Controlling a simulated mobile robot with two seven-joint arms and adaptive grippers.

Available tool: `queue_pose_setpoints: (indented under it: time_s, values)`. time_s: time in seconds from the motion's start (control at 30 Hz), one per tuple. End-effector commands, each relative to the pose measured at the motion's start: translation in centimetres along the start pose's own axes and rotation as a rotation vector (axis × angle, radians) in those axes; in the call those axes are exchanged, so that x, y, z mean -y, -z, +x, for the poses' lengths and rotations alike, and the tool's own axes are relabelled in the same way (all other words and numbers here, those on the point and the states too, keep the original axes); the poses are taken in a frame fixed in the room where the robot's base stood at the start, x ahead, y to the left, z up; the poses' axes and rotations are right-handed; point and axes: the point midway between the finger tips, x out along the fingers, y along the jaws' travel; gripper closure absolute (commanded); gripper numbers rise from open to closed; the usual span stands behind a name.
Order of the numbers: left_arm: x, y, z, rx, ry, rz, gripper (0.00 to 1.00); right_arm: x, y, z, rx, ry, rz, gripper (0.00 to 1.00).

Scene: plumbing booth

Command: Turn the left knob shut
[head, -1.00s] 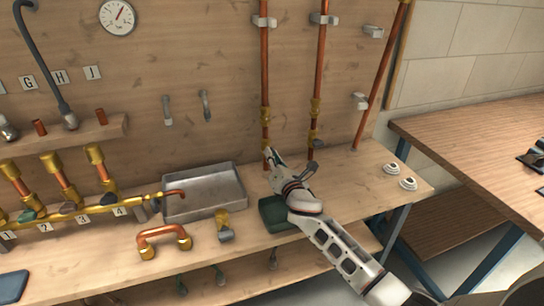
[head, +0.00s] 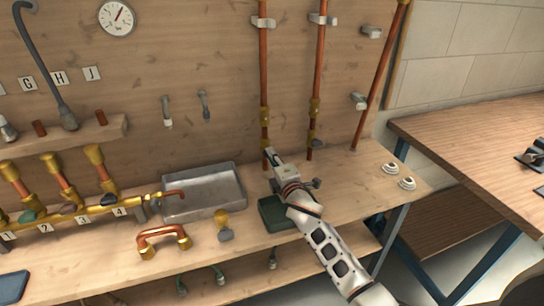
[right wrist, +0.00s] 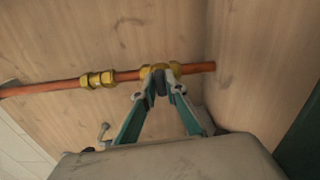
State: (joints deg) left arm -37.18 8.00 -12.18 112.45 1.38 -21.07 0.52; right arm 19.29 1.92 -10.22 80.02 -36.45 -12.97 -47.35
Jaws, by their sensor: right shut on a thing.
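The left copper pipe (head: 264,70) runs down the board to the bench. Its lower brass valve (right wrist: 172,67) shows in the right wrist view, behind my fingertips. My right gripper (head: 270,155) is at this valve, and in the right wrist view its fingertips (right wrist: 158,88) are closed together in front of the brass body. The left knob is between the fingertips and mostly hidden by them. The right pipe (head: 319,70) stands beside it, with a grey knob (head: 317,143) low on it. My left gripper is not in view.
A metal tray (head: 205,210) and a dark green box (head: 275,222) are on the bench near my right arm. White round pieces (head: 390,168) sit at the right.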

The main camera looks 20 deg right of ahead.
Motion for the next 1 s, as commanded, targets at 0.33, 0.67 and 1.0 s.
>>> queue_pose_setpoints:
  time_s: [0.33, 0.67, 1.0]
  values:
    - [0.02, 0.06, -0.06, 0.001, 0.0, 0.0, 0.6, 0.0, 0.06, 0.01, -0.001, -0.001, 0.096, 1.0]
    - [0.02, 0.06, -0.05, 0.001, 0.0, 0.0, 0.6, -0.01, 0.08, 0.02, -0.001, -0.001, 0.104, 1.0]
    - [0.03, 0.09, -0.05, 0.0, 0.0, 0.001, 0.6, 0.0, 0.05, 0.02, -0.001, -0.001, 0.102, 0.72]
